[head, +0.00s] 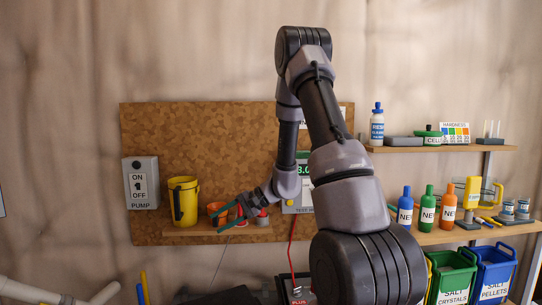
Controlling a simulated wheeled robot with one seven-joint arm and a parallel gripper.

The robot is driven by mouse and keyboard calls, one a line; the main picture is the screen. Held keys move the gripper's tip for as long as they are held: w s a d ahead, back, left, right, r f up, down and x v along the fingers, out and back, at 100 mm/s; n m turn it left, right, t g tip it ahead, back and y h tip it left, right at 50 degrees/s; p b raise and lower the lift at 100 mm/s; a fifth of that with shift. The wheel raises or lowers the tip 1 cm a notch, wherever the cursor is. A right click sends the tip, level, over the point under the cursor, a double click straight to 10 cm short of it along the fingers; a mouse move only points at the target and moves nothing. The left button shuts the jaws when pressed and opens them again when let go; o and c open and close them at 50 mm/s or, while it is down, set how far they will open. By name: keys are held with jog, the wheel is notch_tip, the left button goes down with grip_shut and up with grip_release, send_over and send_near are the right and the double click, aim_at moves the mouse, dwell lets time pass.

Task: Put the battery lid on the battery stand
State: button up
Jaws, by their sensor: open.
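My gripper (229,217) is open in front of the lower shelf on the cork board, close to small orange and red items there. I cannot tell whether it touches any of them. No object is clearly between its fingers. I cannot make out the battery lid or the battery stand for certain.
A yellow jug (184,201) stands left of my gripper, beside the pump switch (140,183). A red wire (292,245) hangs from the test meter (303,170). Bottles (427,208) stand on the right shelf, above labelled bins (493,275). My arm hides the middle.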

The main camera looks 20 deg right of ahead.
jog(key=s+r+n+g+h, duration=0.2)
jog(key=s+r+n+h, duration=0.15)
jog(key=s+r, duration=1)
jog(key=s+d+r+t+h, duration=0.5)
jog(key=s+d+r, duration=0.1)
jog(key=s+r, duration=0.5)
jog(key=shift+d+n, duration=0.15)
jog(key=shift+n, duration=0.3)
jog(key=shift+w+r+h, duration=0.1)
jog(key=shift+h, duration=0.15)
